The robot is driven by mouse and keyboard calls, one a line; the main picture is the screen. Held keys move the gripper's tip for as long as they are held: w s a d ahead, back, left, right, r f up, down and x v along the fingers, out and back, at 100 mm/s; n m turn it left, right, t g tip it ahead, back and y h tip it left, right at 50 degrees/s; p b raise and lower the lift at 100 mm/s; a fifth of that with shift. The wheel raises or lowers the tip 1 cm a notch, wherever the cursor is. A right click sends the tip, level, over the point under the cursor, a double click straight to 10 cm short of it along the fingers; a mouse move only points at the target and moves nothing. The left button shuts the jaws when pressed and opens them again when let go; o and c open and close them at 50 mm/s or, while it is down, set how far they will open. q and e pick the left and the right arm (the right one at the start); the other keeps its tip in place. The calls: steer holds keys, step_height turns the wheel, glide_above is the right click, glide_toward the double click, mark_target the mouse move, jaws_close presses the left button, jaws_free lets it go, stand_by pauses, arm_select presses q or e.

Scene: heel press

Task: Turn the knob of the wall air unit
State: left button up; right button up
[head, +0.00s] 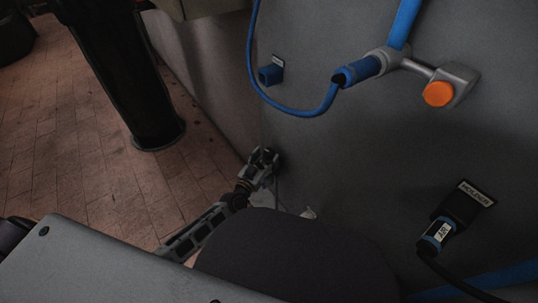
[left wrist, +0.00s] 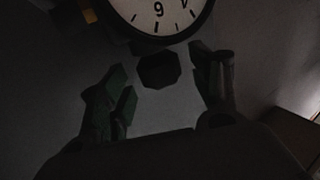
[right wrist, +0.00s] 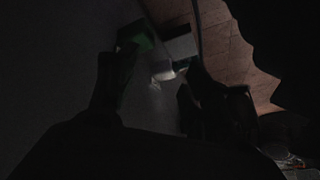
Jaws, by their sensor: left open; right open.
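In the left wrist view a dark, many-sided knob (left wrist: 158,71) stands on the grey wall below a round white gauge (left wrist: 158,12) with black numbers. My left gripper (left wrist: 160,66) is open, with one finger on each side of the knob and a gap visible at each side. In the head view the left gripper (head: 263,162) is close to the grey wall at lower centre, where the knob is hard to make out. My right gripper (right wrist: 155,62) is open and empty in the dark right wrist view, close to a grey surface.
The grey wall (head: 350,150) carries a blue hose, a blue coupling (head: 360,71) and an orange button (head: 438,93). A black post (head: 130,75) stands on the brick floor at left.

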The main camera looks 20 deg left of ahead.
mark_target(266, 157)
arm_select(q)
steer(key=shift+x, duration=0.8)
steer(key=shift+w+d+b, duration=0.15)
steer(key=shift+w+b, duration=0.25)
steer(key=shift+w, duration=0.25)
arm_select(e)
steer(key=shift+w+a+f+t, duration=0.15)
steer(key=shift+f+t, duration=0.15)
steer(key=shift+f, duration=0.7)
arm_select(q)
steer(key=c, duration=1)
steer(key=shift+c, duration=0.2)
steer(key=shift+b, duration=0.3)
arm_select(e)
steer(key=shift+a+f, duration=0.1)
